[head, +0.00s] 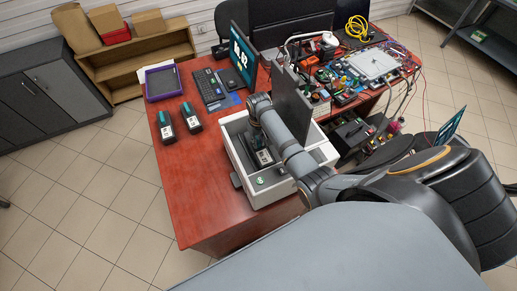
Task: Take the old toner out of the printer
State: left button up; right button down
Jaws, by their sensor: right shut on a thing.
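The printer (246,181) is a white box with its dark lid (291,106) raised, standing on the red desk. My right arm reaches over the printer, and my right gripper (257,137) is down in the bay, shut on this toner's top; the arm partly hides the fingers. Two similar toners, a left one (166,128) and a right one (191,118), stand on the desk to the left of the printer. My left gripper is not in view.
A purple tray (163,82), a keyboard (209,88) and a monitor (242,56) are at the desk's back. A cluttered electronics bench (372,66) with loose wires is on the right. The desk's front left (198,190) is clear.

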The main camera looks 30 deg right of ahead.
jog(key=shift+w+r, duration=0.1)
jog(key=shift+w, duration=0.05)
jog(key=shift+r, duration=0.3)
notch_tip(320, 180, up, 8)
jog(key=shift+r+b, duration=0.1)
jog(key=shift+b, duration=1.15)
jog(key=shift+r, duration=0.55)
